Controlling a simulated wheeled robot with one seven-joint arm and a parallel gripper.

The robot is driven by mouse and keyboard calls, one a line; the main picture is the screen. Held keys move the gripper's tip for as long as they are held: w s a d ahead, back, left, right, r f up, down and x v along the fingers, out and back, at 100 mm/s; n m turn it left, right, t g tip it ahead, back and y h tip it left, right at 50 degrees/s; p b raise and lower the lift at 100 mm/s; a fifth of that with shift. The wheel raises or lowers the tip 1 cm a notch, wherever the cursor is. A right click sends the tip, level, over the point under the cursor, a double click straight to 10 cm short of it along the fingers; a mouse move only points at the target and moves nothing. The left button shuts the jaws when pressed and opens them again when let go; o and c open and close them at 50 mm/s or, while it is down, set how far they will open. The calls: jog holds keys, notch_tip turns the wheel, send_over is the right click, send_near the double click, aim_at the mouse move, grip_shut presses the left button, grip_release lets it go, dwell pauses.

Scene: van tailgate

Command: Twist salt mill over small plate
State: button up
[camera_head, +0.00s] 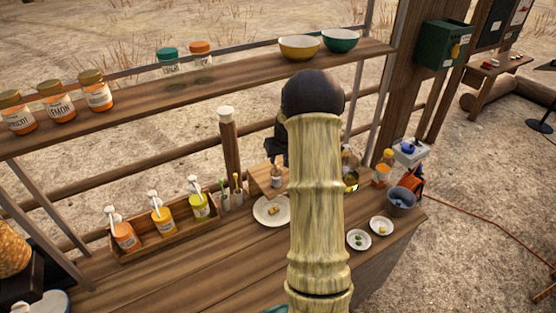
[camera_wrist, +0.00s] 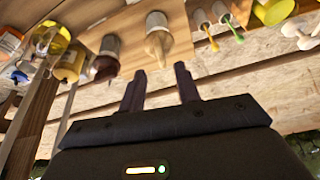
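In the wrist view, a mill with a pale wooden knob and grey body (camera_wrist: 157,38) shows upside down just beyond the fingertips; I take it for the salt mill. A darker brown mill (camera_wrist: 107,58) stands to its left. My gripper (camera_wrist: 160,78) is open, its fingers apart and nothing between them. In the head view, my own arm hides most of the gripper; one mill (camera_head: 277,176) shows on a small wooden board (camera_head: 264,184), which kind I cannot tell. Two small plates (camera_head: 350,240) (camera_head: 373,222) with bits of food lie to the right of my arm.
A wooden rack (camera_head: 160,238) of sauce bottles stands farther left. A grey bucket (camera_head: 401,199) and orange bottle (camera_head: 382,172) stand at right. A shelf (camera_head: 220,78) with jars and bowls crosses above the counter.

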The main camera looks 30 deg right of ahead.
aim_at(277, 164)
jog(key=p+x, duration=0.1)
jog(key=x, duration=0.2)
jog(key=shift+w+a+f, duration=0.15)
jog(key=shift+w+f, duration=0.1)
jog(key=shift+w+f+p, duration=0.15)
jog(key=shift+f+p, duration=0.15)
jog(key=shift+f, duration=0.4)
jog(key=shift+c, duration=0.4)
grip_shut()
